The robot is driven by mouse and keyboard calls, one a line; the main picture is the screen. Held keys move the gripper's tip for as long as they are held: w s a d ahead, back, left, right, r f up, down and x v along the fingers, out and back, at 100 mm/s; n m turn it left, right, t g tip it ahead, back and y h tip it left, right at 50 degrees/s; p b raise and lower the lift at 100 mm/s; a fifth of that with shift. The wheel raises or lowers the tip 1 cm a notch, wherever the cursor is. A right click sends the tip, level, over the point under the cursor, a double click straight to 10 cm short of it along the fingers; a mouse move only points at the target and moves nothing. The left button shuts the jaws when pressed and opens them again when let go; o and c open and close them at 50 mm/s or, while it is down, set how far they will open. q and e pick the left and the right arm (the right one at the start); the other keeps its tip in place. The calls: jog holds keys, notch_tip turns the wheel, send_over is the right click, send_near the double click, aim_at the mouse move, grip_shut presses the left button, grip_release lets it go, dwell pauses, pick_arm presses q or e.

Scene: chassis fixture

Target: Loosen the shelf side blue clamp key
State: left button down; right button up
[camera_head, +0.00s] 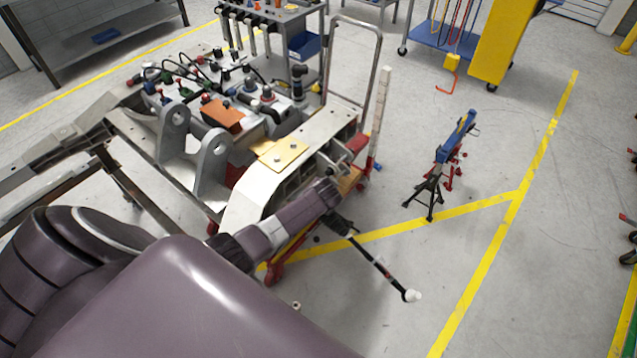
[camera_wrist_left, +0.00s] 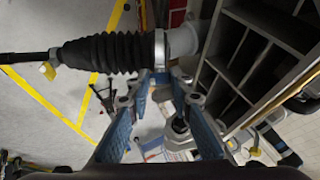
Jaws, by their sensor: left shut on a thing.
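The chassis fixture (camera_head: 215,165) stands at the left centre of the head view, with small blue (camera_head: 150,88), red and green knobs at its far left. I cannot tell which blue part is the clamp key. My left arm crosses the foreground, with its gripper (camera_head: 340,224) at the chassis's near right end, partly hidden by the arm. In the left wrist view the blue fingers of my left gripper (camera_wrist_left: 166,78) converge at the silver end (camera_wrist_left: 180,42) of a rod with a black bellows (camera_wrist_left: 110,52). They appear shut on it; the contact is partly hidden. My right gripper is out of view.
The rod (camera_head: 383,268) sticks out toward the floor with a white tip. A ribbed frame with dark pockets (camera_wrist_left: 260,62) is close at right in the wrist view. A shelf (camera_head: 105,50) stands at the back left. A stand with a blue part (camera_head: 455,140) is at right on open floor.

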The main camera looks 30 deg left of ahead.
pick_arm(q)
jog(key=shift+w+d+f+n+y+b, duration=0.15)
jog(key=shift+n+y+b, duration=0.25)
jog(key=shift+n+b, duration=0.45)
jog(key=n+g+y+b, duration=0.1)
jog(key=n+b, duration=0.3)
jog(key=b, duration=0.2)
jog(key=n+g+y+b, duration=0.1)
jog(key=n+y+b, duration=0.1)
jog(key=n+b, duration=0.3)
jog(key=n+g+y+b, duration=0.1)
jog(key=n+b, duration=0.4)
jog(key=b, duration=0.3)
jog(key=shift+w+d+f+g, duration=0.15)
jog(key=shift+w+d+g, duration=0.15)
jog(key=shift+w, duration=0.05)
jog(key=shift+n+b, duration=0.65)
jog(key=shift+b, duration=0.15)
jog(key=shift+r+g+y, duration=0.25)
jog(key=shift+g+y, duration=0.05)
jog(key=c, duration=1.8)
grip_release()
jog(key=shift+o, duration=0.4)
